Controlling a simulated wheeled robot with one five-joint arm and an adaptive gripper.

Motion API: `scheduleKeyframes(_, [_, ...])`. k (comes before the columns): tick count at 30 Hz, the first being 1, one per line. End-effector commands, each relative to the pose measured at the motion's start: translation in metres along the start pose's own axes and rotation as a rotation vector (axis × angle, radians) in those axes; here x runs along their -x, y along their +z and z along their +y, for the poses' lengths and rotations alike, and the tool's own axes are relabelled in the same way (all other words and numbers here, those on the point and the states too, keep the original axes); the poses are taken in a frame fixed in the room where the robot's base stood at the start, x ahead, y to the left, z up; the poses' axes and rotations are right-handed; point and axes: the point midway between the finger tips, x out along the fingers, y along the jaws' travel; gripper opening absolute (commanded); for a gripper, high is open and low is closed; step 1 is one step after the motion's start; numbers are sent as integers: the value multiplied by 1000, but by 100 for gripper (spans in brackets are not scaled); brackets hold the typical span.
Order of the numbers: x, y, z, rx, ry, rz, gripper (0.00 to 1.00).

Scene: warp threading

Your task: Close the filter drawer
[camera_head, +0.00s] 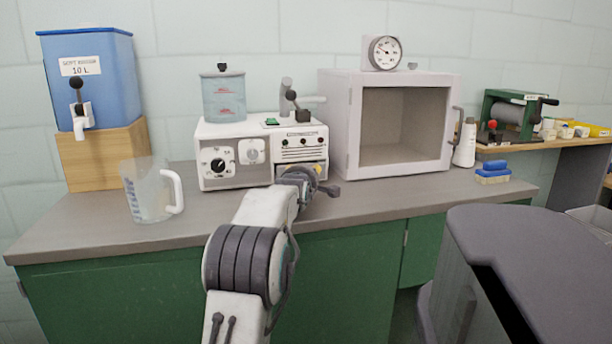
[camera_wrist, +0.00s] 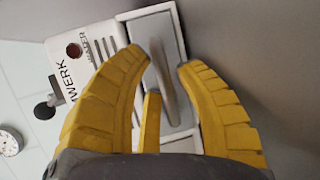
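The filter drawer shows in the wrist view as a pale grey front panel (camera_wrist: 135,28) with a long grey bar handle (camera_wrist: 164,72). It sits low on the right of the white machine (camera_head: 235,158) in the head view, where my arm mostly hides it. How far out it stands, I cannot tell. My gripper (camera_wrist: 163,64) has its yellow fingers spread, with the handle between their tips and a gap on each side. In the head view my gripper (camera_head: 317,172) is at the machine's lower right front.
A measuring jug (camera_head: 147,193) and a blue tank (camera_head: 92,80) on a wooden block stand left. The grey worktop (camera_head: 400,200) in front is mostly clear.

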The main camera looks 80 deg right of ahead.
Motion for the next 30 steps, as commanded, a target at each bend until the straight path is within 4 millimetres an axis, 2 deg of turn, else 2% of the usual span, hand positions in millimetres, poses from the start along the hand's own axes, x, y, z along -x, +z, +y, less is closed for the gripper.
scheduleKeyframes(5, [2, 0, 0, 0, 0, 0, 31])
scheduleKeyframes(11, [16, 0, 1, 0, 0, 0, 31])
scheduleKeyframes(30, [102, 0, 1, 0, 1, 0, 31])
